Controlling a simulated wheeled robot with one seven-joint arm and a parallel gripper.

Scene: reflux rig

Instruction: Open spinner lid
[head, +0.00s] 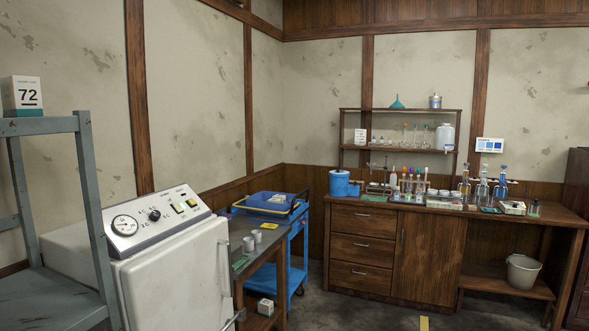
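A blue rounded container (340,184) stands at the left end of the wooden bench. It may be the spinner, but it is too small to tell, and I cannot tell how its lid stands. A white machine (165,270) with a dial gauge, a knob and switches on its sloped panel stands at the near left; its front door looks shut. My gripper is not in view.
The wooden bench (377,205) holds racks, bottles and glassware. A blue cart (297,250) and a dark side table (238,262) with two grey cups stand left of it. A grey-blue frame (85,190) is at the near left. Floor shows before the bench.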

